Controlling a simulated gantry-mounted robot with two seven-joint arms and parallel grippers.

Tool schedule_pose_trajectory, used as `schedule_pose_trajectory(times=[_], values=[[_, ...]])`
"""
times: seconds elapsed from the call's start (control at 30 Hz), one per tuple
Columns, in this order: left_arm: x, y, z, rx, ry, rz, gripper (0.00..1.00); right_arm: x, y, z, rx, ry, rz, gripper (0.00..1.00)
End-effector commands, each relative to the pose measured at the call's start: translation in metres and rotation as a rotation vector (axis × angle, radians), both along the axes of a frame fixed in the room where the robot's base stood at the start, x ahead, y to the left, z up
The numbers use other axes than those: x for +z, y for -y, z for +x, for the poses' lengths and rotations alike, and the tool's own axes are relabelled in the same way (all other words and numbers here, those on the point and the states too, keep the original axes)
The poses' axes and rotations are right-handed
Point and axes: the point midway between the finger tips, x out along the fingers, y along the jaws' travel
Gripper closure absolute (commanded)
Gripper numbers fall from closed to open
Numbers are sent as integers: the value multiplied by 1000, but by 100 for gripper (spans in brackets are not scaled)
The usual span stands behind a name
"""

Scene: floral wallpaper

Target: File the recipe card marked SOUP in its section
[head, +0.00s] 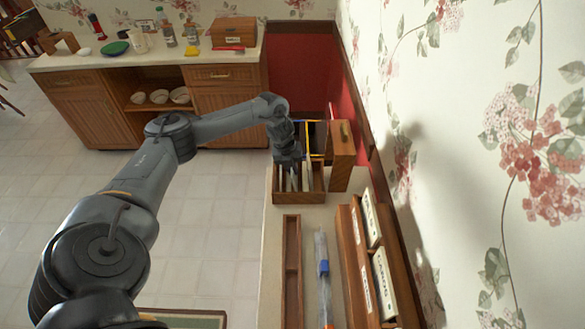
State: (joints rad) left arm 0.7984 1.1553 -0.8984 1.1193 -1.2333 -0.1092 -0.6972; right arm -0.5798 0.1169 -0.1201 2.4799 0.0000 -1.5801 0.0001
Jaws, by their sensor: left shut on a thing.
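An open wooden recipe box (299,199) stands near the far end of the counter, with pale upright cards or dividers (306,178) inside. My left gripper (292,178) points down into the box. It is shut on what looks like a pale card, mostly hidden by the fingers. I cannot read any SOUP mark or section label at this size, and I cannot tell which section the gripper is over. My right gripper is not in view.
A wooden panel with a brass-coloured piece (342,150) stands at the box's right. Yellow and blue edges (315,140) show behind the box. A long wooden tray (291,270), a blue-banded clear object (323,268) and a wooden rack with labelled packets (384,283) lie nearer. The wall is close at right.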

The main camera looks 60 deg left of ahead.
Motion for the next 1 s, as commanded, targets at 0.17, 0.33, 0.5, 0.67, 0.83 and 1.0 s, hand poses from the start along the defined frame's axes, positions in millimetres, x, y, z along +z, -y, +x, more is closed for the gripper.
schedule_pose_trajectory(times=[0.17, 0.33, 0.5, 0.67, 0.83, 1.0], values=[[0, 0, 0, 0, -1, 0, 90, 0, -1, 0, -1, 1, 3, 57], [0, 0, 0, 0, -1, 0, 64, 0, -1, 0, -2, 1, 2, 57], [0, 0, 0, 0, -1, 0, 61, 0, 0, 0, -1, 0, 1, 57], [1, 0, 0, 0, 0, 0, 61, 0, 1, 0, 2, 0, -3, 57], [14, -2, -2, 1, 0, 1, 61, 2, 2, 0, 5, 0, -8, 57], [40, -5, -7, -1, 2, 1, 61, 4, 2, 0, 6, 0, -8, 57]])
